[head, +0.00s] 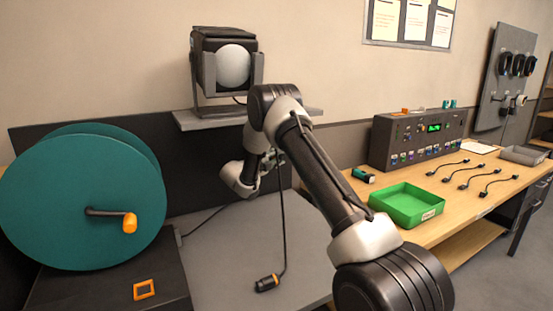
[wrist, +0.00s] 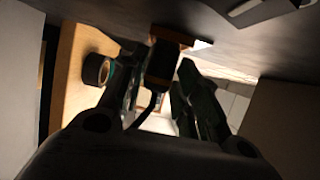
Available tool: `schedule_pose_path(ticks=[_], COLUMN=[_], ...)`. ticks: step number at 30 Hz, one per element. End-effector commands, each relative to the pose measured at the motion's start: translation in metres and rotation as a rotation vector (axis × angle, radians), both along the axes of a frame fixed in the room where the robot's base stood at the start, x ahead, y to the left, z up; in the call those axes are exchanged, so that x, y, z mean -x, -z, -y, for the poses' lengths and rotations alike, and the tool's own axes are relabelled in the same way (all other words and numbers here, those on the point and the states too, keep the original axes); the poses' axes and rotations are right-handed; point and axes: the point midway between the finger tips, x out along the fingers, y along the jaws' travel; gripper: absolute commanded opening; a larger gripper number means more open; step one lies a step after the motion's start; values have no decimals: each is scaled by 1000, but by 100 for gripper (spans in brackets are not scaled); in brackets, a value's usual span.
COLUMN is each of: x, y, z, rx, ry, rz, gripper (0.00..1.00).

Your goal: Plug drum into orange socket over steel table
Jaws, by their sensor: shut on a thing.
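The teal cable drum (head: 75,200) with an orange crank handle (head: 129,222) stands at the left in the head view. A thin dark cable (head: 205,220) runs from beside it toward my arm's end. In the wrist view my gripper (wrist: 158,78) is shut on a dark plug with an orange-brown band (wrist: 163,60); its cable hangs between the fingers. The plug's tip is close to a dark panel (wrist: 100,12), by a small orange edge (wrist: 201,43), possibly the orange socket's rim. I cannot tell whether they touch. The steel table (head: 225,270) lies below.
Another cable hangs to an orange-and-black plug (head: 267,283) over the table. A stage light (head: 222,70) stands on a shelf (head: 195,120) above my arm. An orange square frame (head: 144,290) is on the dark box. A green tray (head: 406,205) and control desk (head: 418,140) are right.

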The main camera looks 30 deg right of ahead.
Motion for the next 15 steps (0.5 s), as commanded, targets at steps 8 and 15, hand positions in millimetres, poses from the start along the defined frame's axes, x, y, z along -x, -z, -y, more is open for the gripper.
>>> schedule_pose_path(ticks=[8,15], x=[-2,-2], y=[-2,-1], z=[-2,-1], rx=[1,0], ry=[-7,-4], rz=[4,2], gripper=[39,57])
